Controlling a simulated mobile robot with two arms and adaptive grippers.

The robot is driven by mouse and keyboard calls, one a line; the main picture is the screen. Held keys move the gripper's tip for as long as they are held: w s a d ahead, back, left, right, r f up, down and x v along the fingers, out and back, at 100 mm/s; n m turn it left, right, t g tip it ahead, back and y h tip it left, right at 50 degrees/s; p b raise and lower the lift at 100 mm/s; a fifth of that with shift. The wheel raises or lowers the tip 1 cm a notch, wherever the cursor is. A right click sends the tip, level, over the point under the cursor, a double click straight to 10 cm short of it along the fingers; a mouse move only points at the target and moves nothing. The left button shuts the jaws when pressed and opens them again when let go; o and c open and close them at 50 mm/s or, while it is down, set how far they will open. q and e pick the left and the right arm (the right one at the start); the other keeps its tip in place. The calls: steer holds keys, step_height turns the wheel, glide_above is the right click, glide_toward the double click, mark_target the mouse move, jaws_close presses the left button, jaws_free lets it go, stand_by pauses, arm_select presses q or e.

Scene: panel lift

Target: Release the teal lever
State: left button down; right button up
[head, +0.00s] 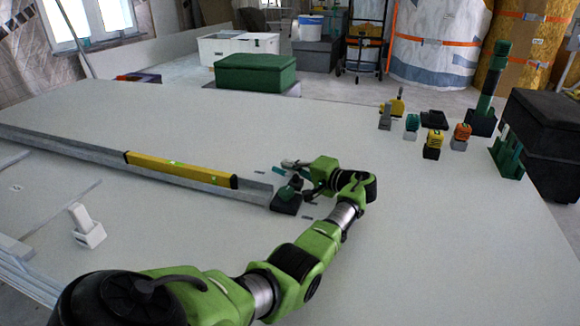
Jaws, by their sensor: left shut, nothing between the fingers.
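The teal lever (290,187) stands on a small black base at the right end of a long metal channel in the head view. My left arm reaches in from the lower left, and my left gripper (291,164) is just above and behind the lever in the picture. Its fingers are shut with nothing between them. I cannot tell whether the gripper touches the lever, as they are small and overlap in the picture. My right gripper is not in view.
A yellow level (180,169) lies in the metal channel (70,146). A white block-like clamp (87,229) stands at the left. The pale board's middle right is clear.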

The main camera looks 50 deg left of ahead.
arm_select(q)
steer(key=d, duration=0.4)
steer(key=d+r, duration=0.1)
steer(key=d, duration=0.3)
steer(key=w+d+r, duration=0.1)
steer(key=d, duration=0.3)
stand_by(0.5)
